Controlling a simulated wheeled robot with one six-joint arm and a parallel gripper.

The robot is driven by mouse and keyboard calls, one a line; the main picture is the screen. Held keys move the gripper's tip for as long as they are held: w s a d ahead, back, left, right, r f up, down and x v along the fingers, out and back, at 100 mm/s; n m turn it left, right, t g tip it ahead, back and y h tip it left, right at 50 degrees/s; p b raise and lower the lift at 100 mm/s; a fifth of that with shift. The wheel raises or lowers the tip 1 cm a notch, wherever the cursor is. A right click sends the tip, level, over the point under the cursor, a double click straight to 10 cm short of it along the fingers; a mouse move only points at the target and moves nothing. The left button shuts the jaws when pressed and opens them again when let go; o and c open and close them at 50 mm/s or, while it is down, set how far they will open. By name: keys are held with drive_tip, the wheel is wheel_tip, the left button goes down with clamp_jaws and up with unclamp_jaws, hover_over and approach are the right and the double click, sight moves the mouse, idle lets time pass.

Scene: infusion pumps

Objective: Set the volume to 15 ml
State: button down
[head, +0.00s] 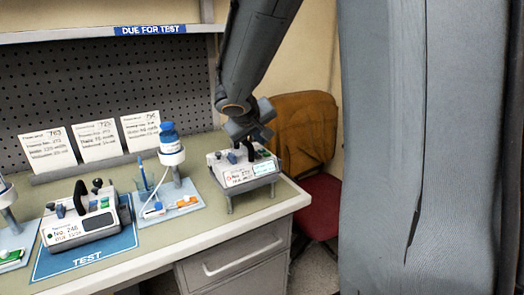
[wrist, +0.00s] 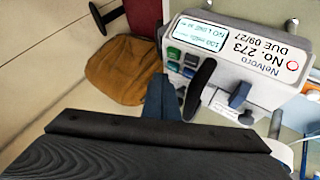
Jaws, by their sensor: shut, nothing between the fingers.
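A white infusion pump labelled Nelvoro No. 273 (head: 238,175) stands on a small grey stand at the right end of the bench. In the wrist view the same pump (wrist: 245,75) appears upside down. It has a lit screen (wrist: 197,35) with small text I cannot read surely, green, blue and grey keys (wrist: 179,65), a black handle (wrist: 201,87) and a blue knob (wrist: 240,95). My gripper (head: 256,142) is shut and empty, pointing down over the pump. In the wrist view its fingers (wrist: 161,100) are close to the keys; I cannot tell whether they touch.
Another pump, No. 246 (head: 80,226), sits on a blue TEST mat (head: 90,258) at the left. A blue-capped bottle (head: 170,138) on a post stands between the pumps. Paper cards (head: 98,140) lean behind.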

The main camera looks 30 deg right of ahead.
sight(261, 154)
drive_tip(key=shift+f+b, duration=0.9)
drive_tip(key=shift+b, duration=0.65)
idle(1.0)
idle(0.4)
drive_tip(key=shift+r+p, duration=0.5)
drive_tip(key=shift+r, duration=0.4)
wheel_tip(261, 154, up, 5)
drive_tip(key=p, duration=0.3)
idle(0.7)
